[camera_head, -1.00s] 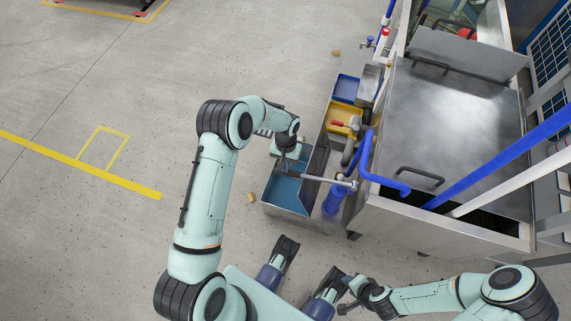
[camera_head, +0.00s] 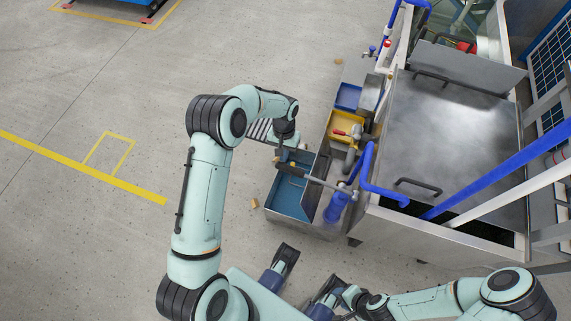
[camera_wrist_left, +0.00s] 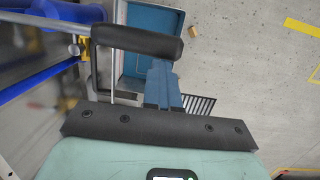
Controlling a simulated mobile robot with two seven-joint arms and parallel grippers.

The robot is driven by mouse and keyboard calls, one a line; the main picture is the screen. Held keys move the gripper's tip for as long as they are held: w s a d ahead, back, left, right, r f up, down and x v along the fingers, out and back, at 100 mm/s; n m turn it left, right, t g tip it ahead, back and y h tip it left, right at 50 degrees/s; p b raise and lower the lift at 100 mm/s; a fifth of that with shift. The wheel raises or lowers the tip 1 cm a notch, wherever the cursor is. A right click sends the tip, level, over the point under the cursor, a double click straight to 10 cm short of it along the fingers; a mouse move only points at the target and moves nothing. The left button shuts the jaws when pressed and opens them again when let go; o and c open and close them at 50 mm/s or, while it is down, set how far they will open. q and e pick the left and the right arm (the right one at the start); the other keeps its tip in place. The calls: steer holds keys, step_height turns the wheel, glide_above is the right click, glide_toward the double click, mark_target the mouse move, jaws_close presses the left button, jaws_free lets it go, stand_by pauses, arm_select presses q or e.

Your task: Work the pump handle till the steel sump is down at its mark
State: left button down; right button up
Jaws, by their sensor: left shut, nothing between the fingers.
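The pump handle (camera_head: 325,185) is a grey lever running left from the blue hand pump (camera_head: 337,207). Its dark grip shows large in the left wrist view (camera_wrist_left: 137,42). My left gripper (camera_head: 283,152) is at the grip end, its fingers (camera_wrist_left: 161,82) shut and empty. The fingertips meet the grip's edge in the wrist view; whether they touch it I cannot tell. An open steel bin with a blue interior (camera_head: 272,208), which looks like the sump, lies below the handle. I cannot make out its level or mark. My right gripper (camera_head: 343,300) is low in view, its jaws unclear.
A blue tray (camera_head: 348,96) and a yellow tray (camera_head: 345,127) stand behind the bin. A large steel cabinet (camera_head: 450,135) with black handles and blue pipes (camera_head: 500,170) blocks the right. Small tan blocks lie on the floor. The floor at left is clear.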

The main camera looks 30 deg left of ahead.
arm_select(q)
steer(key=shift+w+a+r, duration=0.15)
steer(key=shift+a+r, duration=0.15)
steer(key=shift+r, duration=0.55)
steer(key=shift+w+a+r, duration=0.1)
steer(key=shift+a+r, duration=0.15)
steer(key=shift+r, duration=0.6)
